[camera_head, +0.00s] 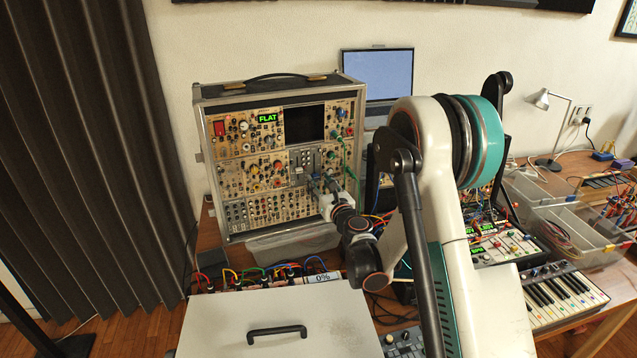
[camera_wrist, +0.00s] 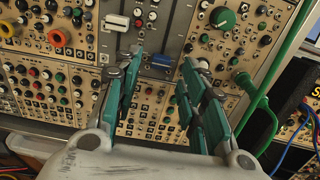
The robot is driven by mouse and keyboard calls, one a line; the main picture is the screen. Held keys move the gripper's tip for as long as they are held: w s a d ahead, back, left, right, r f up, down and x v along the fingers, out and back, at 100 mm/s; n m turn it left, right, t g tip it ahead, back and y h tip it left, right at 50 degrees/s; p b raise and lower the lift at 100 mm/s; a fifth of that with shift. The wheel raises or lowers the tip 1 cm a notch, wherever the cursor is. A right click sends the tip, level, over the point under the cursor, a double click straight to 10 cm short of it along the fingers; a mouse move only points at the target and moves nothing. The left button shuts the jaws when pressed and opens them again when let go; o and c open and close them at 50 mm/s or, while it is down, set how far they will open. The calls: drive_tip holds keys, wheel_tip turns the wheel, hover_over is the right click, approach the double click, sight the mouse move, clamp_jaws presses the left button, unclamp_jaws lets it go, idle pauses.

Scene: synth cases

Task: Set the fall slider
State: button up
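The synth case (camera_head: 230,106) stands on the table, and its panel has a slider module (camera_head: 305,160). I cannot read labels, so I cannot tell which one is the fall slider. The gap looks empty, and I cannot see either finger touching the cap. In the head view my gripper (camera_head: 318,186) is at the panel, partly hiding it.
A green knob (camera_wrist: 222,18) and a green cable (camera_wrist: 272,75) are right of my fingers. A green display (camera_head: 267,118) reads FLAT; another display (camera_head: 322,277) reads 0%. A clear bin (camera_head: 290,246) is below the case. A white lid with a black handle (camera_head: 277,331) is in front.

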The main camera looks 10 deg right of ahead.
sight(314, 156)
drive_tip(key=shift+w+a, duration=0.15)
drive_tip(key=shift+w, duration=0.7)
drive_tip(key=shift+c, duration=0.3)
clamp_jaws()
wheel_tip(314, 156, up, 7)
drive_tip(key=shift+r+p, duration=0.1)
drive_tip(key=shift+p, duration=1.05)
drive_tip(key=shift+o, duration=0.3)
unclamp_jaws()
